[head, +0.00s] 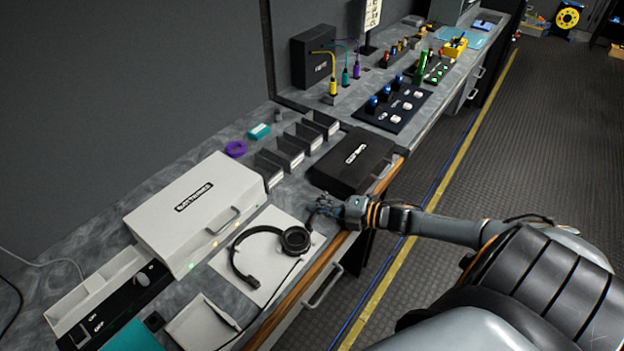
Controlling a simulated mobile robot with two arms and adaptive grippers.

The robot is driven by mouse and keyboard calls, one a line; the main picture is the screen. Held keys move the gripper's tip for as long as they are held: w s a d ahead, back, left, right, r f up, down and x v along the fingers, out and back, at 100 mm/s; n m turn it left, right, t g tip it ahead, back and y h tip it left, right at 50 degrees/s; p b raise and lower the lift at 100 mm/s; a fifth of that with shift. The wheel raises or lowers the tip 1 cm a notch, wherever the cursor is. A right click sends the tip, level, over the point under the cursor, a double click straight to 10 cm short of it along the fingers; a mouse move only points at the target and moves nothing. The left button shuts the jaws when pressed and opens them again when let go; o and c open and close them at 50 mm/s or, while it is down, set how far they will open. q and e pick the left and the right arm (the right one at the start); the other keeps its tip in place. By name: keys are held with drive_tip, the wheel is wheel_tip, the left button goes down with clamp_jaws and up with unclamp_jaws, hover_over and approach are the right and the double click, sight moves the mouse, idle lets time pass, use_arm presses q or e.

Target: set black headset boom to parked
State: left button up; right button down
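The black headset (247,279) lies on a pale mat (265,221) on the counter, its headband curving to the left. Its round ear cup (296,240) faces up at the right end. A thin dark line runs from near this cup toward the front; I cannot tell if it is the boom or a cable. My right gripper (318,208) is just beyond the ear cup, low over the counter near its front edge. Its fingers are small and dark, so their opening is unclear, and I cannot tell if they touch the headset. My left gripper is out of view.
A white electronics box (190,212) stands left of the headset. A black box (352,160) and a row of dark slots (297,146) lie behind my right gripper. A white pad (200,325) lies in front. Button panels (393,106) sit farther back. The floor at right is clear.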

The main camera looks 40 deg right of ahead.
drive_tip(key=c, duration=1.8)
unclamp_jaws()
drive_tip(key=shift+d, duration=0.1)
drive_tip(key=shift+s, duration=0.1)
drive_tip(key=v, duration=1.2)
